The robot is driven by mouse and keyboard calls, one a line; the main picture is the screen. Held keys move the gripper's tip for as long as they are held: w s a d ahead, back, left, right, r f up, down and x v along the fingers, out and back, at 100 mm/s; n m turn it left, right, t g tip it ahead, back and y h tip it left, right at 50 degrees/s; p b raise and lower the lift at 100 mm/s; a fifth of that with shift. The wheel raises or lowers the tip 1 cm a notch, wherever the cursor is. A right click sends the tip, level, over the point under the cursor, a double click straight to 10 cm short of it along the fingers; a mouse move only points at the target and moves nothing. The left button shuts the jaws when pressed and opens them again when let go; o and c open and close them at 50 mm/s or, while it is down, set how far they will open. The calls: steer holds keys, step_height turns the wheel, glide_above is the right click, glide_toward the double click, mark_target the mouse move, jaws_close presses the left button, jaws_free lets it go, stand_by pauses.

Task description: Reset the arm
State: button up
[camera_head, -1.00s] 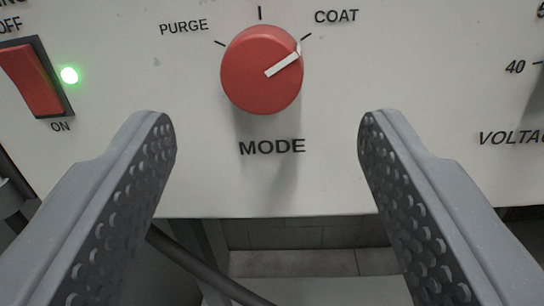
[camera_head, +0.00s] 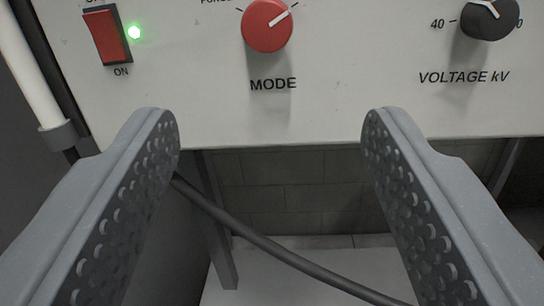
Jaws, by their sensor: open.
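My gripper (camera_head: 270,125) is open and empty, its two grey perforated fingers spread wide at left and right. It is in front of and apart from a pale control panel (camera_head: 340,105), level with the panel's lower part. The red MODE knob (camera_head: 267,27) sits above the gap between the fingers, with its white pointer turned to the upper right. The upper part of the knob's labels is cut off by the frame's top edge.
A red rocker switch (camera_head: 107,37) with a lit green lamp (camera_head: 135,32) is at upper left. A black VOLTAGE kV knob (camera_head: 487,17) is at upper right. A dark cable (camera_head: 265,240) runs below the panel. A white pipe (camera_head: 30,70) stands at the left edge.

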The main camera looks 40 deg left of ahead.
steer(key=w+d+r+m+t+h+b, duration=0.1)
steer(key=w+d+r+m+h, duration=0.1)
steer(key=d+r+h, duration=0.55)
steer(key=w+d+r+m+t+h+b, duration=0.1)
steer(key=w+d+r+t+h+b, duration=0.2)
steer(key=r, duration=0.7)
steer(key=s+d+r+m+g+h+b, duration=0.1)
steer(key=s+r+m+g, duration=0.2)
steer(key=s+r, duration=1.1)
steer(key=shift+s+g, duration=0.5)
steer(key=shift+s, duration=0.6)
steer(key=shift+d, duration=0.1)
